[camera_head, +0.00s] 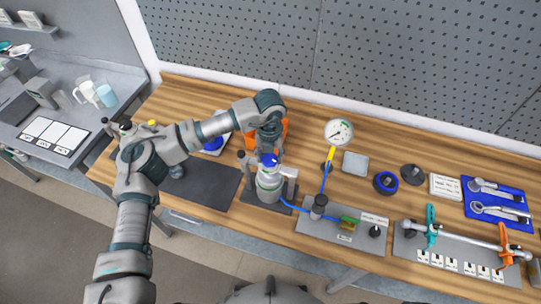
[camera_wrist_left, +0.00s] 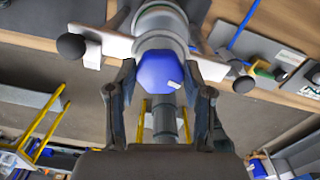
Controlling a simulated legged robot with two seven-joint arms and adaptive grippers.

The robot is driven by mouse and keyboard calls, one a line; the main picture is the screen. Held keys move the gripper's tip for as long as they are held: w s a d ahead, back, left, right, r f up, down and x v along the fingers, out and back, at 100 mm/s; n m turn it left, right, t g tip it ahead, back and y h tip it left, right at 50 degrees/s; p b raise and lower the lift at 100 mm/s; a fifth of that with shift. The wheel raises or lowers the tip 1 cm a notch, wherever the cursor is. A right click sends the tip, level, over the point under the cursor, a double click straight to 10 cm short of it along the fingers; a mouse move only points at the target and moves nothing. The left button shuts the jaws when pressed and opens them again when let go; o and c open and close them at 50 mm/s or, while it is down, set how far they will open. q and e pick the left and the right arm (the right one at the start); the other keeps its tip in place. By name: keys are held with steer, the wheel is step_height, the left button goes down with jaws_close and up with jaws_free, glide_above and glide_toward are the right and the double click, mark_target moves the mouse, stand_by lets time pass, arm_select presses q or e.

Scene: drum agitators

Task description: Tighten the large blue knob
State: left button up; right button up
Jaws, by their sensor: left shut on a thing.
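The large blue knob (camera_head: 268,160) sits on top of a grey-white cylindrical vessel (camera_head: 269,188) near the front middle of the bench. My left arm comes in from the left and bends down over it. My left gripper (camera_head: 268,149) is right above the vessel and shut on the knob. In the left wrist view, the knob (camera_wrist_left: 160,72) lies between the two dark fingers (camera_wrist_left: 160,80), one on each side, with a small white mark on its face. My right gripper is not in view.
White side brackets with dark round knobs (camera_wrist_left: 71,46) flank the vessel. A blue hose runs right to a grey plate (camera_head: 320,229) with fittings. A pressure gauge (camera_head: 339,132) stands behind. Wrenches lie on a blue mat (camera_head: 518,212) at right. A dark mat (camera_head: 208,184) lies left.

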arm_select(q)
steer(key=shift+a+f, duration=0.1)
steer(key=shift+f, duration=0.1)
steer(key=shift+s+m+b, duration=0.1)
steer(key=shift+m+b, duration=0.3)
steer(key=shift+b, duration=0.05)
steer(key=m+b, duration=0.3)
steer(key=m, duration=0.1)
steer(key=shift+f, duration=0.2)
steer(key=m+b, duration=0.2)
steer(key=m, duration=0.2)
steer(key=shift+r+m, duration=0.1)
steer(key=shift+m, duration=0.2)
steer(key=m, duration=0.2)
steer(key=m+b, duration=0.1)
steer(key=m, duration=0.1)
steer(key=shift+d+r, duration=0.1)
steer(key=shift+d, duration=0.1)
steer(key=shift+m+b, duration=0.3)
steer(key=shift+m, duration=0.5)
steer(key=shift+r+m, duration=0.1)
steer(key=shift+m, duration=0.2)
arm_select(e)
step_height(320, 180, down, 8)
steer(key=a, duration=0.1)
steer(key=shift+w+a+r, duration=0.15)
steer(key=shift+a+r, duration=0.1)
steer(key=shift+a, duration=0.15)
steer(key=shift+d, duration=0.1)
